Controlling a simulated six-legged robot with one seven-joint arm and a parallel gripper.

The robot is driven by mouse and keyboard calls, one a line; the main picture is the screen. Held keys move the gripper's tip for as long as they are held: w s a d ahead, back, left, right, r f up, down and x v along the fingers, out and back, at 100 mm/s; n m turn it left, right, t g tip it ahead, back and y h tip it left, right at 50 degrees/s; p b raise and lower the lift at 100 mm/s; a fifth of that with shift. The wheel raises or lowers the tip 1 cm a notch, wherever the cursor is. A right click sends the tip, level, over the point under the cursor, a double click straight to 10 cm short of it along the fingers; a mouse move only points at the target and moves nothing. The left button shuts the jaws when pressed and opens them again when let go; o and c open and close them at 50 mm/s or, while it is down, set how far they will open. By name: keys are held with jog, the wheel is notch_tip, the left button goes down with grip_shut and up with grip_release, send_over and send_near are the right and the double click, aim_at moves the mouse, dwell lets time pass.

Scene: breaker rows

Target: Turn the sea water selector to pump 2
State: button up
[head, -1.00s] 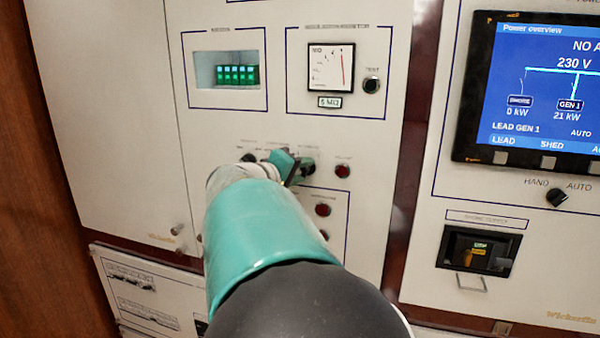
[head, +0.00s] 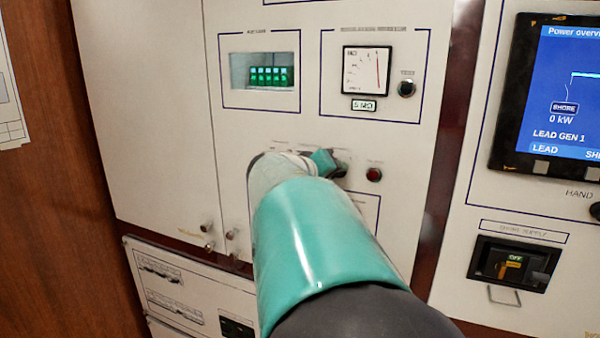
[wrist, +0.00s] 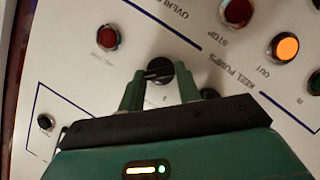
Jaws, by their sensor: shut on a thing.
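A small black selector knob (wrist: 160,72) on the cream panel sits between the fingertips of my gripper (wrist: 160,84) in the wrist view. My green-fingered gripper is shut on it. The lettering beside the knob is too small and partly covered to read, as is its pointer position. In the head view my gripper (head: 328,162) is at the panel, below the meter, and my arm hides much of it.
A red lamp (head: 374,174) is just right of my gripper. In the wrist view, a red button (wrist: 238,12) and lit orange lamp (wrist: 285,47) stand near. A meter (head: 366,72) and black test button (head: 407,88) are above; the shore supply switch (head: 512,262) is at right.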

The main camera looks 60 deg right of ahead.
jog(key=o, duration=1)
jog(key=shift+c, duration=0.2)
jog(key=v, duration=1.3)
jog(key=shift+a, duration=0.4)
